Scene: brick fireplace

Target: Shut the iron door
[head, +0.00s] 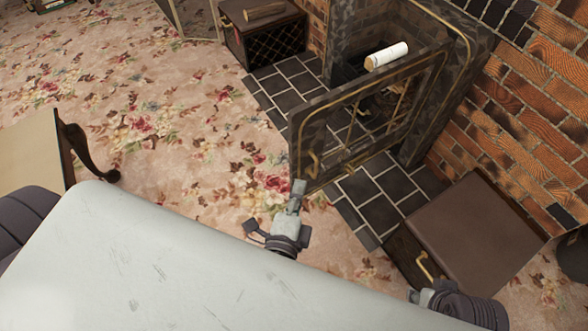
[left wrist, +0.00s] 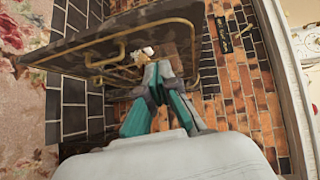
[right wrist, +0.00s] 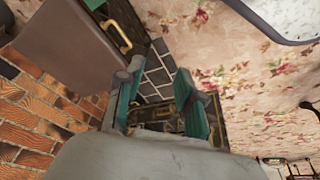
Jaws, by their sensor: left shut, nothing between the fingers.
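The iron door (head: 325,135) is a dark framed panel with brass trim and bars. It stands open, swung out from the fireplace over the tiled hearth. In the left wrist view the door (left wrist: 75,52) spans the upper left. My left gripper (head: 298,190) is shut and empty, by the lower corner of the door's free edge; I cannot tell if it touches. Its fingers show in the left wrist view (left wrist: 157,75). My right gripper (right wrist: 160,95) is open and empty, near a brown box.
The fireplace opening (head: 345,50) holds a pale log (head: 386,56). A brown box (head: 480,235) with a brass handle stands right of the hearth. Another dark box (head: 262,35) stands at the far side. Floral carpet (head: 150,120) lies open at left, beside a table (head: 35,150).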

